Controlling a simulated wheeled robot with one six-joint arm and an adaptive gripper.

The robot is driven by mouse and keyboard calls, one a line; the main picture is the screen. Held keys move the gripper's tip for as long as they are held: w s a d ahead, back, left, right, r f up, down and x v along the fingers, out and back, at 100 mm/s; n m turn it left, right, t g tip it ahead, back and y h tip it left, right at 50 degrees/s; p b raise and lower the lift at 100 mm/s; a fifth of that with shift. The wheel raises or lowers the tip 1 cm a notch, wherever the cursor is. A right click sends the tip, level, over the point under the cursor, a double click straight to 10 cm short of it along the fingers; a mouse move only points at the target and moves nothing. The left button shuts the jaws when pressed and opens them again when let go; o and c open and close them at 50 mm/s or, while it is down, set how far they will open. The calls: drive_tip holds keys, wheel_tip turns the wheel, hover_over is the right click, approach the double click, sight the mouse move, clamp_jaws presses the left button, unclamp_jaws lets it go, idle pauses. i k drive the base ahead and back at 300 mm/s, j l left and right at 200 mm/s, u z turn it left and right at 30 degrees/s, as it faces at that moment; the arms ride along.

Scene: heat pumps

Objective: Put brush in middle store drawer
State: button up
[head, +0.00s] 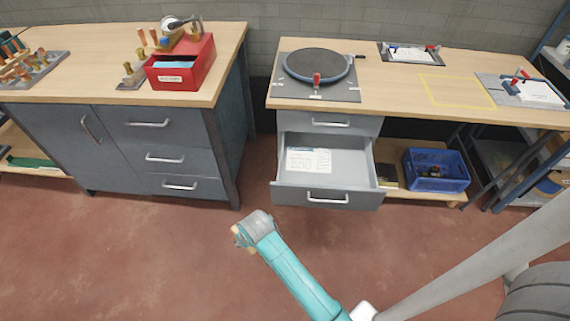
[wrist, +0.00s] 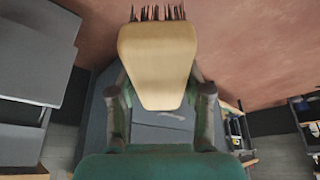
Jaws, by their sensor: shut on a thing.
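The brush (wrist: 158,65) has a pale wooden body and dark bristles at its top end in the wrist view. My gripper (wrist: 161,95) is shut on the brush, with one finger on each side of it. In the head view my gripper (head: 243,236) is at the end of the teal arm, low and left of the open drawer; the wrist mostly hides it and the brush. The grey drawer (head: 325,196) under the right bench is pulled out, with a white printed sheet (head: 309,161) inside. A closed drawer (head: 328,123) is above it; anything below is hidden.
The right bench (head: 390,85) carries a round turntable (head: 318,64). A blue crate (head: 436,171) stands on the shelf right of the open drawer. The left bench (head: 95,45) has closed drawers and a red box (head: 181,66). The red floor between them is clear.

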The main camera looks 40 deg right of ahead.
sight(352, 165)
drive_tip(key=i+j+u, duration=0.15)
drive_tip(key=i+u, duration=0.4)
drive_tip(key=u, duration=0.15)
drive_tip(key=i+u, duration=0.35)
drive_tip(key=i+z, duration=0.15)
drive_tip(key=z, duration=0.35)
drive_tip(key=i+z, duration=0.15)
drive_tip(key=z, duration=1.35)
drive_tip(key=i+j+z, duration=0.2)
drive_tip(key=z, duration=0.2)
drive_tip(key=i+j+z, duration=0.25)
drive_tip(key=z, duration=0.2)
drive_tip(key=i+j, duration=0.2)
drive_tip(key=j, duration=0.2)
drive_tip(key=i+j, duration=0.15)
drive_tip(key=j, duration=0.25)
